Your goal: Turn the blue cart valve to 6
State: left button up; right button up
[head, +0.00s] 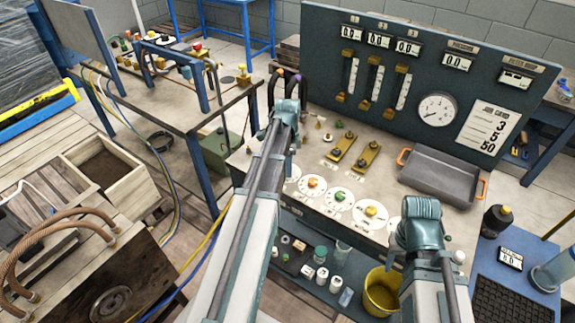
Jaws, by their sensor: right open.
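Which valve is the blue cart's cannot be told for sure. The console desk carries white dial plates with an orange knob (312,183), a green knob (340,196) and a yellow knob (371,211). Other coloured valve knobs stand on the blue-legged bench (180,105) at the upper left. My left gripper (285,88) reaches up between that bench and the console; its grip is unclear from this angle. My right gripper (420,207) is open over the desk's front right, its fingers mostly hidden by its own wrist. The dial numbers are too small to read.
An upright panel (420,75) with gauges and displays stands behind the desk. A grey tray (440,178) sits at the desk's right. A yellow bucket (382,291) and jars stand below. A blue cart (520,262) with a keyboard is at lower right. A wooden crate stands left.

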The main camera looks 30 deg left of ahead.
pick_arm(q)
jog(key=shift+o, duration=1.1)
notch_tip(320, 180, up, 14)
jog(key=p, duration=1.3)
jog(key=shift+p, duration=0.4)
jog(key=shift+f, duration=0.15)
